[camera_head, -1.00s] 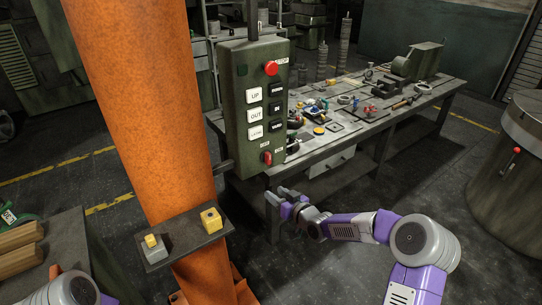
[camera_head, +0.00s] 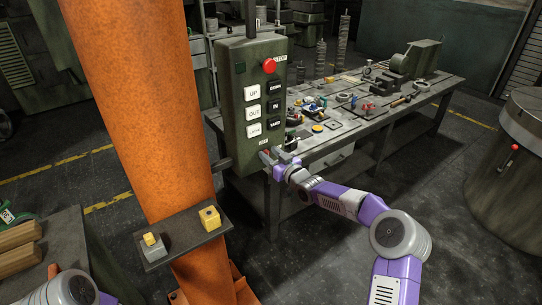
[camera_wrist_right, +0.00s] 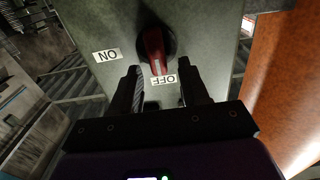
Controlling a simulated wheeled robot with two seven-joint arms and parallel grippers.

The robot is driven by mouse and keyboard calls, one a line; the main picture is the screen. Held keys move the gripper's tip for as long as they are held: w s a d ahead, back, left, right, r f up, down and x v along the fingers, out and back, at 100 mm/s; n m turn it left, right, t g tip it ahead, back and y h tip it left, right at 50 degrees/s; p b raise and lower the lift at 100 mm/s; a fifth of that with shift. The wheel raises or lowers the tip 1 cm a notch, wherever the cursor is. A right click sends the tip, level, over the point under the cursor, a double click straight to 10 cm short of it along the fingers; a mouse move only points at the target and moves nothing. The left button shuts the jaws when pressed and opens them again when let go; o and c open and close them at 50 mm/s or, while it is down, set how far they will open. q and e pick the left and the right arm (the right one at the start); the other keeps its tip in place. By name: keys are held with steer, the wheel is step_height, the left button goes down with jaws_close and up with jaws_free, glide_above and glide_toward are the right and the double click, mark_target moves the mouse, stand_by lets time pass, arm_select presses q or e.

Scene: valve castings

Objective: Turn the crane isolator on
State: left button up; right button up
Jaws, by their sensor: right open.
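The crane isolator is a red rotary handle (camera_wrist_right: 155,50) low on the green-grey control box (camera_head: 240,108), which is mounted beside the orange column. In the right wrist view the handle points at the OFF label (camera_wrist_right: 164,79); the ON label (camera_wrist_right: 107,55) is to the left. My right gripper (camera_head: 277,160) is at the bottom of the box, and in the head view it largely covers the handle. In the wrist view its two fingers (camera_wrist_right: 160,88) are open and apart, with the handle just beyond their tips and between them. My left gripper is not in view; only part of my left arm shows.
The box carries a red stop button (camera_head: 269,66) and several labelled push buttons above the isolator. A workbench (camera_head: 350,135) with tools stands behind. A small shelf (camera_head: 184,238) with yellow-topped blocks is on the orange column (camera_head: 145,100).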

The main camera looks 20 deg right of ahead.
jaws_close()
